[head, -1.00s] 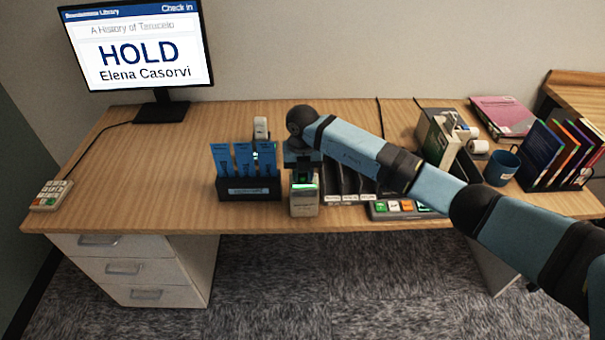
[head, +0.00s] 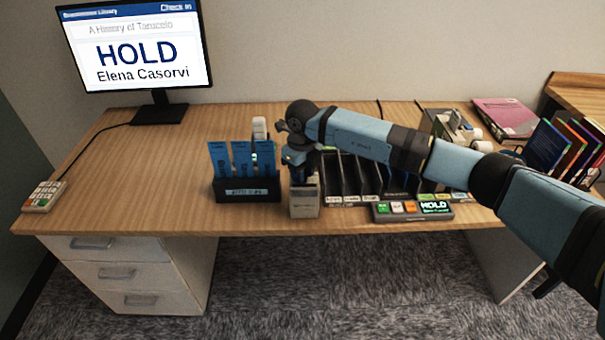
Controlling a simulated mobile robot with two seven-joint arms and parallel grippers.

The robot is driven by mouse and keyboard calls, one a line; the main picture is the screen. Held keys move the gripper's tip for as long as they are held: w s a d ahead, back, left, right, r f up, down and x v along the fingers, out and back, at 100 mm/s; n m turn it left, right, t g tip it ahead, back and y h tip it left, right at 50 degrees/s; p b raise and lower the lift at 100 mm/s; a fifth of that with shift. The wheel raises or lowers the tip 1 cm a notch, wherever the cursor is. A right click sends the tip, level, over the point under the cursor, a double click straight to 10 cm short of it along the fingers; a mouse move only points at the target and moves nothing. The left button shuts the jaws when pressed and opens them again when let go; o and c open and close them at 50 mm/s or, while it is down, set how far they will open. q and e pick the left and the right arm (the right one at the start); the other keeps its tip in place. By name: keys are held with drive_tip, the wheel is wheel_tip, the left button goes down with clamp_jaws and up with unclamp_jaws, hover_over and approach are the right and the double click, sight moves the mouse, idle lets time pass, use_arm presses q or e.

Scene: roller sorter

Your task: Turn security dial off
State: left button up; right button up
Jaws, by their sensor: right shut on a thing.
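A small beige box (head: 304,203) stands near the desk's front edge, right of the black holder with blue slips. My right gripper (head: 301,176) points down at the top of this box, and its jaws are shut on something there. The dial itself is hidden behind the gripper, so I cannot read its setting. My left gripper is not in view.
The slip holder (head: 247,190) is close on the left of the box. Black sorter slots (head: 350,177) and a button panel (head: 413,211) reading HOLD are on the right. A monitor (head: 137,45) stands at the back left. The desk's left half is mostly clear.

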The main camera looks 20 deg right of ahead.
idle(0.6)
drive_tip(key=o, duration=0.9)
drive_tip(key=shift+o, duration=0.2)
drive_tip(key=shift+r, duration=0.1)
drive_tip(key=shift+r, duration=0.25)
wheel_tip(320, 180, up, 13)
